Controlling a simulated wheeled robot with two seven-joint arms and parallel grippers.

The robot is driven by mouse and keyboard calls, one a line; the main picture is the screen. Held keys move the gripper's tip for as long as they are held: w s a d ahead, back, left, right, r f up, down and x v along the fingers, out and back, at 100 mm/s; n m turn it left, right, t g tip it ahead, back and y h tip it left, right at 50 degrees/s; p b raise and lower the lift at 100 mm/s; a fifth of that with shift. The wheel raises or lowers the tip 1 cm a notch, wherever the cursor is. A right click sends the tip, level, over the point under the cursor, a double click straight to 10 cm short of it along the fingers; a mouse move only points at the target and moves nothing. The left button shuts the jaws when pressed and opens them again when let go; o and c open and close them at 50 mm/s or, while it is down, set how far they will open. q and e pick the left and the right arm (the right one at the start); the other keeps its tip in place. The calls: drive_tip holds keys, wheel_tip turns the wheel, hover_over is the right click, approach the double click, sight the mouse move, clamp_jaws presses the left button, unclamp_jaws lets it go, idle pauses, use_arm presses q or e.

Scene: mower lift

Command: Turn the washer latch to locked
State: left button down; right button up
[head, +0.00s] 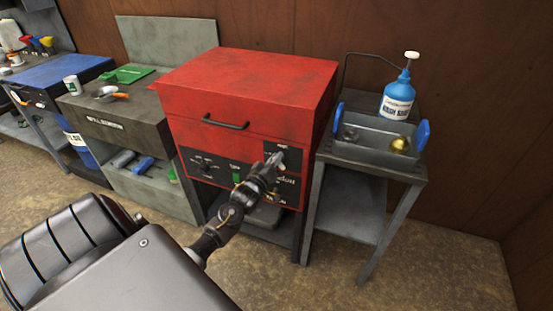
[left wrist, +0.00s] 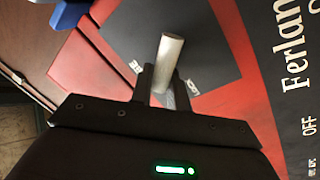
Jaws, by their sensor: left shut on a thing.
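The washer is a red box (head: 235,95) with a dark handle on its front, in the middle of the head view. Its latch is a light grey bar (left wrist: 169,62) on a dark panel at the right of the front. My left gripper (head: 272,168) reaches the latch. In the left wrist view, the two dark fingers (left wrist: 163,84) are shut on the latch, one on each side. The latch base is partly hidden. My right gripper is in neither view.
A grey cart (head: 350,157) to the right holds a metal tray with blue handles (head: 422,135) and a blue pump bottle (head: 397,97). A grey workbench (head: 115,115) stands left of the washer. The floor in front is clear at right.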

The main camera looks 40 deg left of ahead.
use_arm(q)
drive_tip(key=n, duration=0.2)
drive_tip(key=n+y, duration=0.1)
drive_tip(key=n, duration=0.1)
drive_tip(key=f+n, duration=0.1)
drive_tip(key=n, duration=0.1)
drive_tip(key=shift+s+a+n+y, duration=0.1)
drive_tip(key=shift+a+n+y, duration=0.2)
drive_tip(key=shift+y, duration=0.1)
drive_tip(key=shift+a+f+n+y+p, duration=0.15)
drive_tip(key=shift+n+y, duration=0.1)
drive_tip(key=shift+n, duration=0.65)
drive_tip(key=shift+d+f+n+y+p, duration=0.1)
drive_tip(key=shift+n+y, duration=0.1)
drive_tip(key=shift+n, duration=0.7)
drive_tip(key=shift+a+f+n+y+p, duration=0.15)
drive_tip(key=shift+n+y, duration=0.1)
drive_tip(key=shift+n, duration=0.65)
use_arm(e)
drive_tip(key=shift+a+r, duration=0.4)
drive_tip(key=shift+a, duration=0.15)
use_arm(q)
drive_tip(key=shift+d, duration=0.1)
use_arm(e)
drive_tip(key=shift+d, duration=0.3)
use_arm(q)
drive_tip(key=c, duration=1.4)
unclamp_jaws()
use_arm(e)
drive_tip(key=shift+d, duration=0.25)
